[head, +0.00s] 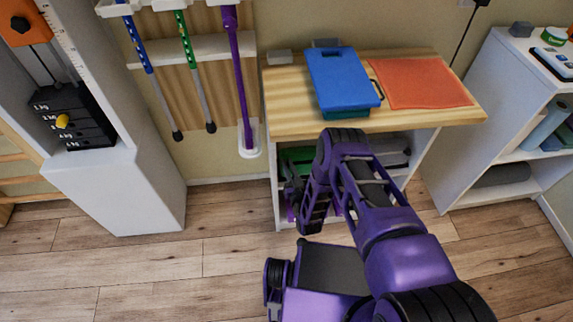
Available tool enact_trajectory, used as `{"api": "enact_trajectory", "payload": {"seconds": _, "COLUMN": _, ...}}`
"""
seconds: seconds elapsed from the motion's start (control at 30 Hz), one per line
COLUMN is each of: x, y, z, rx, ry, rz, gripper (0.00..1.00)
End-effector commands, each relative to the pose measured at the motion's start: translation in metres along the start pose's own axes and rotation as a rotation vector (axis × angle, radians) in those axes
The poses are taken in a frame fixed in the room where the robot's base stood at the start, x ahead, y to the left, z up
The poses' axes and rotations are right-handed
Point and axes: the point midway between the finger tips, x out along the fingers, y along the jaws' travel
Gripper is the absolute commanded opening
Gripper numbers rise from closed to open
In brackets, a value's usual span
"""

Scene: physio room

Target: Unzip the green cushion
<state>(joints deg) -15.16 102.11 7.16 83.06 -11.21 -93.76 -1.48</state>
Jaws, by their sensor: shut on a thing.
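The green cushion (297,156) lies on the upper shelf of the cabinet under the wooden top, in the left part of the opening. Only a strip of it shows; my arm covers its right side. My gripper (291,192) is at the front of that opening, at the cushion's near side, just below the visible green strip. Its jaws are shut on part of the cushion, but the fingertips are small and dark. The zip and its pull are too small or hidden to make out.
The cabinet's wooden top (420,118) holds a blue lidded box (343,78) and an orange cloth (420,82). A white shelf unit (515,110) stands at the right. Poles hang on the wall left, beside a white column (120,190). The wooden floor (170,265) is clear at the left.

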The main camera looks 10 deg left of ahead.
Motion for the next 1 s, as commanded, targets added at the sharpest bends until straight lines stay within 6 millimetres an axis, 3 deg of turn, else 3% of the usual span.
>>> {"api": "enact_trajectory", "payload": {"seconds": 0.4, "x": 0.0008, "y": -0.0061, "z": -0.0002, "rx": 0.006, "ry": 0.001, "rz": -0.013, "gripper": 0.00}}
{"api": "enact_trajectory", "payload": {"seconds": 0.43, "x": 0.0008, "y": -0.0061, "z": -0.0002, "rx": 0.006, "ry": 0.001, "rz": -0.013, "gripper": 0.19}}
{"api": "enact_trajectory", "payload": {"seconds": 0.53, "x": 0.0007, "y": -0.0054, "z": -0.0001, "rx": 0.005, "ry": 0.000, "rz": -0.012, "gripper": 0.37}}
{"api": "enact_trajectory", "payload": {"seconds": 1.0, "x": 0.0032, "y": -0.0018, "z": 0.0006, "rx": 0.003, "ry": 0.000, "rz": -0.006, "gripper": 0.38}}
